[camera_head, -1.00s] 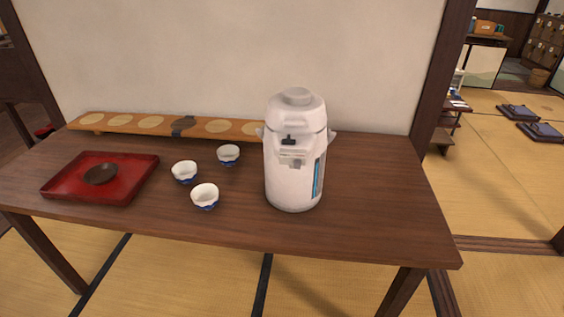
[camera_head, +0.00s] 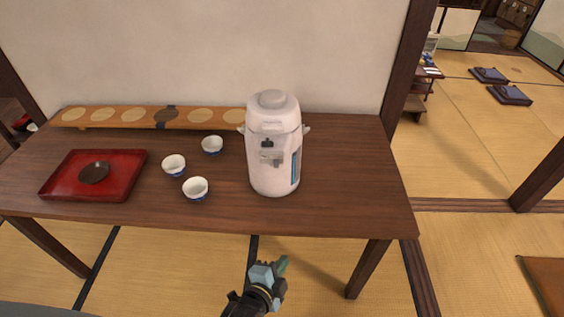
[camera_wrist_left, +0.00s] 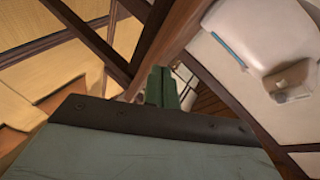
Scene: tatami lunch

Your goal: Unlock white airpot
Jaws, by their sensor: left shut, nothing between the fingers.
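The white airpot (camera_head: 273,165) stands upright on the brown wooden table (camera_head: 340,205), right of the cups. A small dark lock piece (camera_head: 267,143) and a grey spout part show on its front, and a blue strip on its side. My left gripper (camera_head: 281,264) is in front of the table's near edge, below the airpot in the picture and apart from it. Its green fingers are shut and empty. In the left wrist view the shut fingers (camera_wrist_left: 162,87) show at the middle, with the airpot (camera_wrist_left: 250,35) at upper right. My right gripper is not in view.
Several white-and-blue cups (camera_head: 195,188) stand left of the airpot. A long wooden board (camera_head: 135,117) lies along the back by the wall. The table right of the airpot is bare.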

